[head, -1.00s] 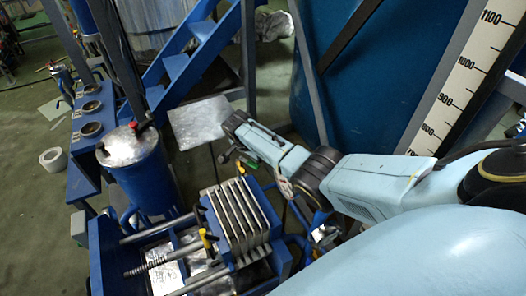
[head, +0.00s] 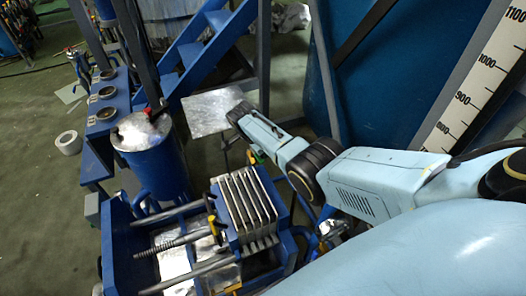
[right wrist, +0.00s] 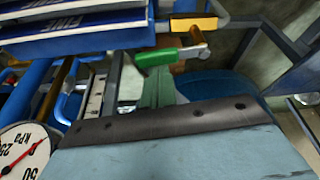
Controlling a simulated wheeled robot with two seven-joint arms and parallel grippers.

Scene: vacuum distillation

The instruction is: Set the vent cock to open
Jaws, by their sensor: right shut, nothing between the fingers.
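A lever with a green grip (right wrist: 156,58) and a silver arm, which looks like the vent cock's handle, lies nearly level in the right wrist view. It meets a brass-coloured valve body (right wrist: 196,36) at its right end. I cannot tell whether the cock is open or closed. My right gripper (right wrist: 158,78) is shut and empty, its narrow tip just below the green grip; I cannot tell if they touch. In the head view the right gripper (head: 240,112) is at the end of the pale blue arm, its fingers mostly hidden. My left gripper is not in view.
A pressure gauge (right wrist: 22,152) marked kPa is at the lower left of the wrist view. A plate stack (head: 245,207) in a blue frame and a blue vessel (head: 150,165) stand left of my arm. Blue steps (head: 192,52) and a tall scale (head: 478,82) stand behind.

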